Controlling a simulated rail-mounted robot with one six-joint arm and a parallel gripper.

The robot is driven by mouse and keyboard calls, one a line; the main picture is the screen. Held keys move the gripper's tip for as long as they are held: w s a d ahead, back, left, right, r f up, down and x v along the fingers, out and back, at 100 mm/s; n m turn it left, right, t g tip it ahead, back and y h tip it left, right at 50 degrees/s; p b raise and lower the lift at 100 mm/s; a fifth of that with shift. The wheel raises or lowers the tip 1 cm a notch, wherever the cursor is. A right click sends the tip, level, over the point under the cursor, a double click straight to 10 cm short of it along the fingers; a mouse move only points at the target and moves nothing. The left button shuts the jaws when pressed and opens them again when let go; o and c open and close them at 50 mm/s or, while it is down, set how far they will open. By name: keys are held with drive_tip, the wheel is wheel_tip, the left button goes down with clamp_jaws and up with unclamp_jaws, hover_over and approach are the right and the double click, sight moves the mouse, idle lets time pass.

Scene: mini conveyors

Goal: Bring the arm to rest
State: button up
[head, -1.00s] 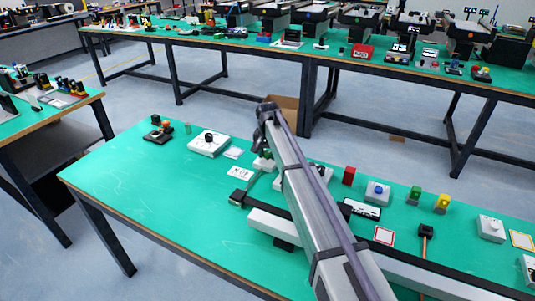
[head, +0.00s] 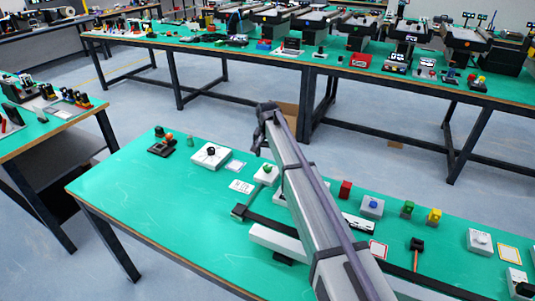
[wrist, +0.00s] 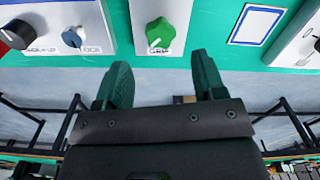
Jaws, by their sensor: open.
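My gripper (wrist: 161,82) shows in the wrist view with its two dark green fingers apart and nothing between them. Just beyond the fingertips is a white box with a green knob (wrist: 160,33); I see no contact. In the head view my arm reaches from the lower right over the green table (head: 150,220). Its far end bends down near the white box with the green knob (head: 266,171). The fingers cannot be made out there.
A white box with a dark knob (head: 211,155) and a small dark device (head: 161,146) stand left of my arm. A red block (head: 345,188), a blue-button box (head: 372,205) and a conveyor (head: 278,242) are close by. The table's left part is clear.

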wheel_tip(320, 180, up, 4)
drive_tip(key=shift+f+p, duration=0.2)
drive_tip(key=shift+p, duration=0.65)
drive_tip(key=s+d, duration=0.8)
drive_tip(key=s, duration=0.4)
drive_tip(key=s+d+r+n+p, duration=0.1)
drive_tip(key=s+d, duration=0.7)
drive_tip(key=s, duration=0.5)
drive_tip(key=s+d+r+p, duration=0.1)
drive_tip(key=s+d, duration=0.7)
drive_tip(key=s, duration=0.4)
drive_tip(key=shift+s+r+n, duration=0.25)
drive_tip(key=shift+s+n, duration=0.05)
drive_tip(key=shift+n, duration=0.1)
drive_tip(key=shift+f, duration=0.1)
